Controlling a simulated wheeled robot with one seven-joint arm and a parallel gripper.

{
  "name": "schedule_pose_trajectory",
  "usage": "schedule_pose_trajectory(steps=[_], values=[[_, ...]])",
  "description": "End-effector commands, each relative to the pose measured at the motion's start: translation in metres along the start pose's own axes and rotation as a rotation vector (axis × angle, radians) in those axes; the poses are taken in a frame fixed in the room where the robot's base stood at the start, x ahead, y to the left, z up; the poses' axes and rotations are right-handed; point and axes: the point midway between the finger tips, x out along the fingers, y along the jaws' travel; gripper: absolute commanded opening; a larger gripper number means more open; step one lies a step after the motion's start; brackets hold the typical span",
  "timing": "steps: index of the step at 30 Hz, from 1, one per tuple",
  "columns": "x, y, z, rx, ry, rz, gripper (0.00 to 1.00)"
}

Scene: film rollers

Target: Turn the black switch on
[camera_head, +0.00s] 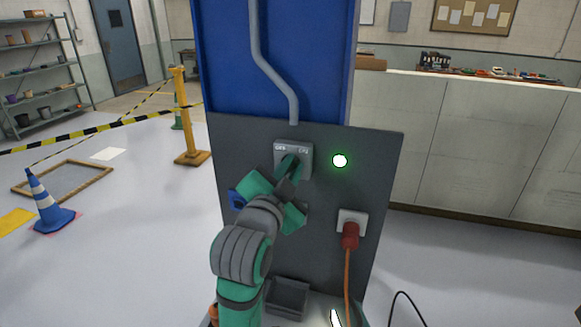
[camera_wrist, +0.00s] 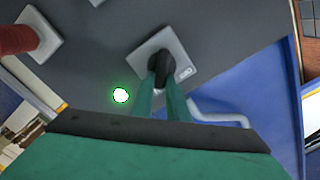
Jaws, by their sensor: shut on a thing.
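The black switch (camera_wrist: 161,66) sits on a grey plate (camera_head: 307,151) with small OFF and ON labels, fixed to the dark panel. My gripper (camera_head: 290,165) reaches up to the plate. In the wrist view its two green fingers (camera_wrist: 161,84) are shut on the black switch from either side. In the head view the fingers mostly hide the switch, so I cannot tell its exact angle. A round lamp (camera_head: 340,161) right of the plate glows white with a green halo; it also shows in the wrist view (camera_wrist: 121,95).
A red plug (camera_head: 350,236) with an orange cable sits in a white socket low on the panel's right. A blue part (camera_head: 236,200) shows left of my arm. A yellow barrier post (camera_head: 187,115) and a blue cone (camera_head: 43,200) stand on the left floor.

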Motion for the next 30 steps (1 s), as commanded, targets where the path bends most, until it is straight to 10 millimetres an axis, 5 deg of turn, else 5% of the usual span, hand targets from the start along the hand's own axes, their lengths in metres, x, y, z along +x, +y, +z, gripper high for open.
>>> schedule_pose_trajectory(steps=[19, 20, 22, 30], values=[[-0.0001, 0.0005, -0.0002, 0.057, 0.000, -0.002, 0.00], [0.0000, 0.0006, -0.0004, 0.057, 0.001, -0.001, 0.17], [0.0003, 0.0015, -0.0010, 0.056, 0.002, 0.000, 0.33], [0.0008, 0.0036, -0.0022, 0.056, 0.003, 0.004, 0.33]])
